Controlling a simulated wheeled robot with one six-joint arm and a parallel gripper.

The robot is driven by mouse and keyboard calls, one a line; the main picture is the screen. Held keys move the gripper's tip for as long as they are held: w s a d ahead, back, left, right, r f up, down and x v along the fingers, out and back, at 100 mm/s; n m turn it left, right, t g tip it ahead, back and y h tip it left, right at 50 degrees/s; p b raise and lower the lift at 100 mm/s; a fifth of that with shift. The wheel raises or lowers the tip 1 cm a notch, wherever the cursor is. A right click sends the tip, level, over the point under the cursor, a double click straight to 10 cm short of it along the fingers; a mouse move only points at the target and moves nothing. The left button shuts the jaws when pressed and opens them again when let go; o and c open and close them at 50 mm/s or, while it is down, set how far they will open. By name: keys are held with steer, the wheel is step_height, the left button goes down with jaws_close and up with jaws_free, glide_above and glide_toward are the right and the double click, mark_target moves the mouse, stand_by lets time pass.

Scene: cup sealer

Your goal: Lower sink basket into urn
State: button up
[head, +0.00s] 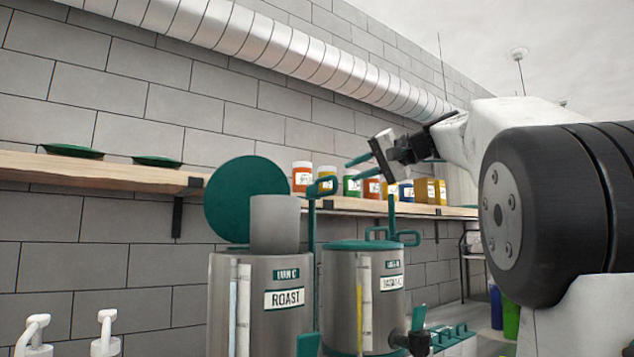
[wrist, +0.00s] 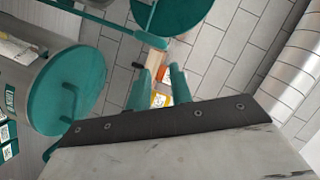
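The front urn (head: 226,300), labelled ROAST, stands in the head view with its round teal lid (head: 232,195) raised behind it. A plain grey cylinder (head: 275,225), which looks like the sink basket, stands upright at the urn's mouth. Its lower end is hidden, so I cannot tell how deep it sits. My gripper (head: 364,167) is up to the right of it, above the second urn, apart from the cylinder. In the wrist view its two teal fingers (wrist: 161,88) are apart with nothing between them.
The second urn (head: 341,290) has its teal lid (head: 362,244) on; a lid also shows in the wrist view (wrist: 85,75). A wooden shelf (head: 110,172) behind holds several jars (head: 302,178) and green dishes (head: 72,152).

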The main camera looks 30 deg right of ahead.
mark_target(326, 179)
steer(key=x, duration=0.3)
steer(key=a+x, duration=0.1)
steer(key=x, duration=0.4)
steer(key=shift+a, duration=0.3)
